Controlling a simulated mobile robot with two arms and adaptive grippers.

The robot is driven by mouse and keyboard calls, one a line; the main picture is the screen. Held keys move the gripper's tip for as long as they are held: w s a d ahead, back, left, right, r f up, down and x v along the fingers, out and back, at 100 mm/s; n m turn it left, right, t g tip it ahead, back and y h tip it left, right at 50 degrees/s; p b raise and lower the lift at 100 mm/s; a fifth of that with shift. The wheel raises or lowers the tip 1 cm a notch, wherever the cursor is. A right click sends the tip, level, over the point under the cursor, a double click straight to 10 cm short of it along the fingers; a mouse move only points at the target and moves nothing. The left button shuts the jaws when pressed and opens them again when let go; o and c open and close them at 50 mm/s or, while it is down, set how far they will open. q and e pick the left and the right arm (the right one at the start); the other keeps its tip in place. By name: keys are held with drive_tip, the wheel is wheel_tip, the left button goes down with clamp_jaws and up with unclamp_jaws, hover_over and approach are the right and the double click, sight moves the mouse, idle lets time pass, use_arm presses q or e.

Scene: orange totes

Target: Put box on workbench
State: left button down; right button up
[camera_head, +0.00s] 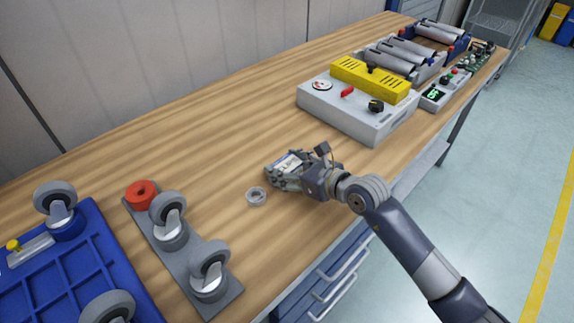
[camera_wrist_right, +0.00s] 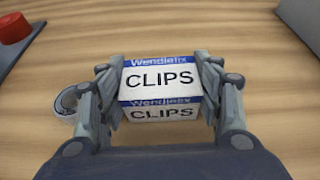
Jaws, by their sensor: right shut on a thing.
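A small white and blue box (camera_wrist_right: 160,80) labelled CLIPS sits between the two fingers of my right gripper (camera_wrist_right: 160,90) in the right wrist view. The fingers are shut on its left and right sides. In the head view my right gripper (camera_head: 284,170) is low over the wooden workbench (camera_head: 225,135), near its front edge, with the box (camera_head: 287,162) at its fingertips. I cannot tell whether the box touches the bench top. My left gripper is not in view.
A small grey ring (camera_head: 256,196) lies just left of the gripper. A grey plate with casters (camera_head: 185,245) and a blue tray (camera_head: 75,270) are at the left. A grey control box (camera_head: 350,115) with a yellow top stands behind right. Bench behind the gripper is clear.

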drive_tip(key=shift+r, duration=0.1)
drive_tip(key=o, duration=1.3)
drive_tip(key=shift+s+d, duration=0.15)
drive_tip(key=shift+s, duration=0.05)
drive_tip(key=b+v, duration=0.1)
drive_tip(key=v, duration=1)
drive_tip(key=shift+s+d+r, duration=0.15)
drive_tip(key=shift+s+r, duration=0.05)
